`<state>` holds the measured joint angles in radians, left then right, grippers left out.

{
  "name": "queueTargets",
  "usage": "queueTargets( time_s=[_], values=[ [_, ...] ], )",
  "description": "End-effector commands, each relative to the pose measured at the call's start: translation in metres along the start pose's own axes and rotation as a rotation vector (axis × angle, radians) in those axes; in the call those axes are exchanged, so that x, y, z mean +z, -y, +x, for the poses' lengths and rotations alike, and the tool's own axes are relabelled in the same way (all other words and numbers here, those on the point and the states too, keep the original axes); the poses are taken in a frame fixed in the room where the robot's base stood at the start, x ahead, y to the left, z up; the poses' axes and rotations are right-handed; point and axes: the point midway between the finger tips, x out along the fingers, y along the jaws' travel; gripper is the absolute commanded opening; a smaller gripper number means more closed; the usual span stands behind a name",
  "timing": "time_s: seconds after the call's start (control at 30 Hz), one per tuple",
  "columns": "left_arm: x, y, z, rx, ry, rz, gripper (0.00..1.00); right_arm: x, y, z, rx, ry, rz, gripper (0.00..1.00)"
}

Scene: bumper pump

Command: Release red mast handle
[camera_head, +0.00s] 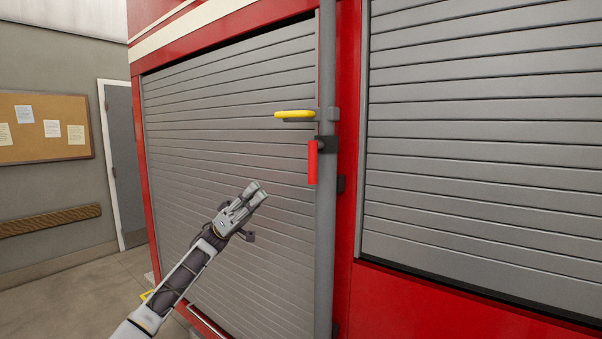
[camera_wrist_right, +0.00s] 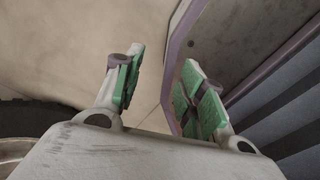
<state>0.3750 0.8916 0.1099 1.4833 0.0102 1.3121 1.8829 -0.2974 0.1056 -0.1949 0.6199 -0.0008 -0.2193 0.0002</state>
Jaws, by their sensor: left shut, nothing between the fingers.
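The red mast handle (camera_head: 312,163) hangs straight down from a dark bracket on the grey vertical mast (camera_head: 326,240). A yellow handle (camera_head: 293,114) sticks out to the left of the mast just above it. My left gripper (camera_head: 261,191) is shut and empty in front of the grey shutter, below and left of the red handle and apart from it. My right gripper (camera_wrist_right: 160,92) shows in the right wrist view with its green-padded fingers wide apart and nothing between them. It is not in the head view.
Grey roller shutters (camera_head: 230,110) fill the red truck body (camera_head: 345,230) on both sides of the mast. A cork board (camera_head: 45,127) and a door (camera_head: 122,150) are at the far left. The right wrist view shows pale floor (camera_wrist_right: 60,40) and a slatted surface (camera_wrist_right: 285,100).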

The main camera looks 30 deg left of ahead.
Motion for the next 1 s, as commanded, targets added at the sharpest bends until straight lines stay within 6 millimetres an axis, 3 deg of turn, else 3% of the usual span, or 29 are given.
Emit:
queueTargets(
  time_s=[0.3, 0.53, 1.0],
  values=[
    [0.000, 0.000, 0.000, 0.000, 0.000, 0.000, 0.00, -0.005, 0.026, 0.000, -0.027, -0.006, 0.006, 0.40],
    [0.000, 0.000, 0.009, 0.002, 0.000, 0.000, 0.00, -0.006, 0.028, -0.003, -0.029, -0.006, 0.006, 0.40],
    [-0.002, -0.001, 0.064, 0.003, -0.001, 0.001, 0.00, -0.004, 0.020, -0.020, -0.021, -0.002, 0.005, 0.40]
  ],
)
